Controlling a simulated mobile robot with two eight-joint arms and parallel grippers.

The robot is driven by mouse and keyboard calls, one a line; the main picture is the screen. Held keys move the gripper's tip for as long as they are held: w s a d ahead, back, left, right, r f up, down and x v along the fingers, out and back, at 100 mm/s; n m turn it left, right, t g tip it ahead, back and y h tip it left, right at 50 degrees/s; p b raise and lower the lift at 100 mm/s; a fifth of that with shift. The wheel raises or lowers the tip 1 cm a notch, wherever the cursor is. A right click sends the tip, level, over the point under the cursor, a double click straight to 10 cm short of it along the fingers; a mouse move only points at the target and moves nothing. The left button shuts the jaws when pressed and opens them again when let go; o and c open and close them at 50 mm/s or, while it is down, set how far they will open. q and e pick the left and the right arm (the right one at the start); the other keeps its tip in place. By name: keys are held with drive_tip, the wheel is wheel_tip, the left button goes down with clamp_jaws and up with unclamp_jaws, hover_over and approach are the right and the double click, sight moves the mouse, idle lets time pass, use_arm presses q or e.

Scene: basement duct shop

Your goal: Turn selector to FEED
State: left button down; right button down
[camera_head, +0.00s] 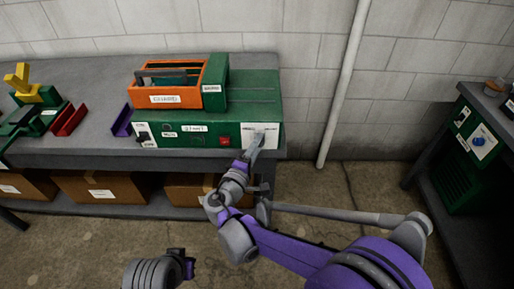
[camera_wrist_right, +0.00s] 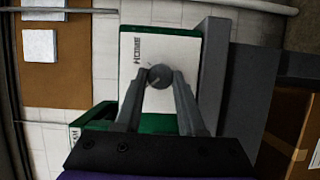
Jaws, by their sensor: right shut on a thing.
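The selector is a round dark grey knob (camera_wrist_right: 160,77) on a white plate (camera_wrist_right: 186,55) with a small dark label. My right gripper (camera_wrist_right: 160,84) is shut on the knob, one finger on each side of it. In the head view the plate (camera_head: 272,130) is at the right end of the front of a green machine (camera_head: 262,90). My right gripper (camera_head: 256,141) reaches up to it there and hides the knob. I cannot make out a FEED mark. A grey and purple part of my left arm shows at the bottom; its fingers are not clear.
The green machine stands on a grey bench (camera_head: 80,70) and also bears a red button (camera_head: 225,140). An orange toolbox (camera_head: 158,100) sits on top. Red (camera_head: 69,121) and purple (camera_head: 122,121) trays lie left. Cardboard boxes (camera_head: 100,187) are below. A pipe (camera_head: 342,80) runs up the wall.

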use_arm(q)
drive_tip(key=shift+f, duration=0.15)
idle(0.4)
use_arm(e)
drive_tip(key=c, duration=0.5)
unclamp_jaws()
use_arm(q)
drive_tip(key=shift+s, duration=0.1)
use_arm(e)
drive_tip(key=shift+s, duration=0.1)
